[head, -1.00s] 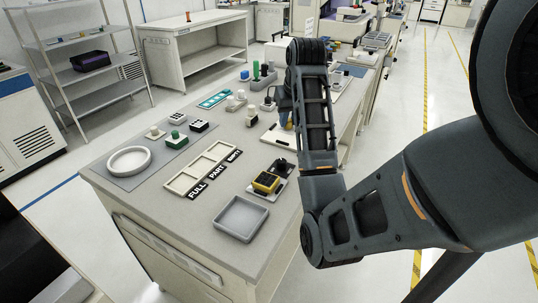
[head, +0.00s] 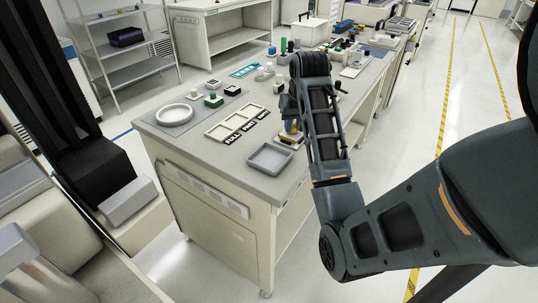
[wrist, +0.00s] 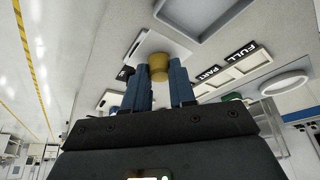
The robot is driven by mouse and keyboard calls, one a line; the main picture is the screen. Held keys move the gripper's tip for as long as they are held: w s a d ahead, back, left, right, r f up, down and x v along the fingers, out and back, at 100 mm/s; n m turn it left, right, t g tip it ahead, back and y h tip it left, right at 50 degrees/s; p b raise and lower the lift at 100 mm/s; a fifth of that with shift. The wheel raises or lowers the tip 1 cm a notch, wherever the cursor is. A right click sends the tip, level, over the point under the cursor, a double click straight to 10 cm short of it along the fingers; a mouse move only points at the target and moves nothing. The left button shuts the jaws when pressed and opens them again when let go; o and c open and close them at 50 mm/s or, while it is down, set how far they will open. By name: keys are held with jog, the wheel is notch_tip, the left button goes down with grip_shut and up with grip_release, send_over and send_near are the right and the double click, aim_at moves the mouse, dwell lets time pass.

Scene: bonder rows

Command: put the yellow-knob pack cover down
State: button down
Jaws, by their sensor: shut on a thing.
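The yellow knob (wrist: 158,66) of the pack cover sits between the two blue fingertips of my gripper (wrist: 160,80) in the wrist view. The fingers are shut on it. The rest of the cover is hard to make out. A white plate (wrist: 147,43) shows behind the knob; I cannot tell whether the cover touches it. In the head view, my forearm largely hides my gripper (head: 290,122), which is over the bench beyond the grey tray. A small yellow patch shows below it, too small to tell whether knob or pack.
A shallow grey tray (head: 270,158) lies at the bench's near corner. Left of it is a pale compartment frame (head: 233,119) with FULL and PART labels. A round white dish (head: 174,115) and a green-knob block (head: 213,100) stand farther left. More small parts crowd the far bench.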

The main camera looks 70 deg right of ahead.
jog(key=w+a+f, duration=0.2)
jog(key=w, duration=0.1)
jog(key=w+a+f, duration=0.1)
jog(key=w+a, duration=0.1)
jog(key=shift+f+p, duration=0.35)
jog(key=shift+p, duration=0.05)
jog(key=shift+w+a+f, duration=0.25)
jog(key=shift+a+f, duration=0.05)
jog(key=shift+f, duration=0.1)
jog(key=shift+f+p, duration=0.35)
jog(key=shift+f, duration=1.55)
jog(key=shift+f, duration=0.1)
jog(key=c, duration=0.9)
grip_release()
jog(key=b+v, duration=0.1)
jog(key=v, duration=1.1)
jog(key=shift+s, duration=0.1)
